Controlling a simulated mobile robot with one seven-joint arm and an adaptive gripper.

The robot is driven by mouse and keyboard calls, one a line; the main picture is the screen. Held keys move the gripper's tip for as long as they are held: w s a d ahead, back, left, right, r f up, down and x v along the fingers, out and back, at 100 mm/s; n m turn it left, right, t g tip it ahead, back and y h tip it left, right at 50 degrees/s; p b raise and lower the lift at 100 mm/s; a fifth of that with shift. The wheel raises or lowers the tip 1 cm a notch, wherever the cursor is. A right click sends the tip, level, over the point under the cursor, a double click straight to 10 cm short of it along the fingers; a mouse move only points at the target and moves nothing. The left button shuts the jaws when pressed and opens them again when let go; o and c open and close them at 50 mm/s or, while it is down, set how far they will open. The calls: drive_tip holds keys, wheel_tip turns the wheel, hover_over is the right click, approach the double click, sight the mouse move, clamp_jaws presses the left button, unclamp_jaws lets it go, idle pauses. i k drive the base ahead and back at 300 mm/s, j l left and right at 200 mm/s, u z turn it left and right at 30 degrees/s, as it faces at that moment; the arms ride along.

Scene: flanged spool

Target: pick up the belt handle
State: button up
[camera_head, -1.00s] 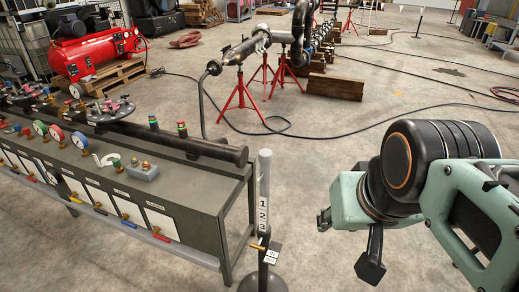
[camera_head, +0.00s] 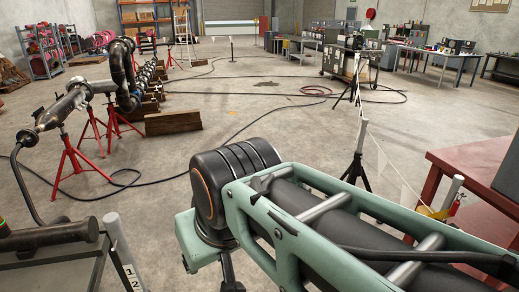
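I cannot make out a belt handle in the head view. My arm, with pale green links and a black ribbed joint, fills the lower middle and right of the picture. It covers part of the floor and the near side of the red table. I cannot make out the fingers of my gripper.
A bench with a dark pipe (camera_head: 45,237) and a numbered grey post (camera_head: 122,250) stand at lower left. Red stands (camera_head: 74,167) carry piping at left, near a wooden block (camera_head: 172,122). A red table (camera_head: 470,160) is at right, beside a tape barrier post (camera_head: 359,140). The middle floor is mostly clear.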

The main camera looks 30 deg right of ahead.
sight(455, 207)
drive_tip(key=z, duration=2.7)
drive_tip(key=u, duration=0.65)
drive_tip(key=i+l+u, duration=0.15)
drive_tip(key=l+u, duration=0.2)
drive_tip(key=i+l+u, duration=0.1)
drive_tip(key=l+u, duration=0.6)
drive_tip(key=l, duration=0.35)
drive_tip(key=l+u, duration=0.35)
drive_tip(key=l, duration=1.2)
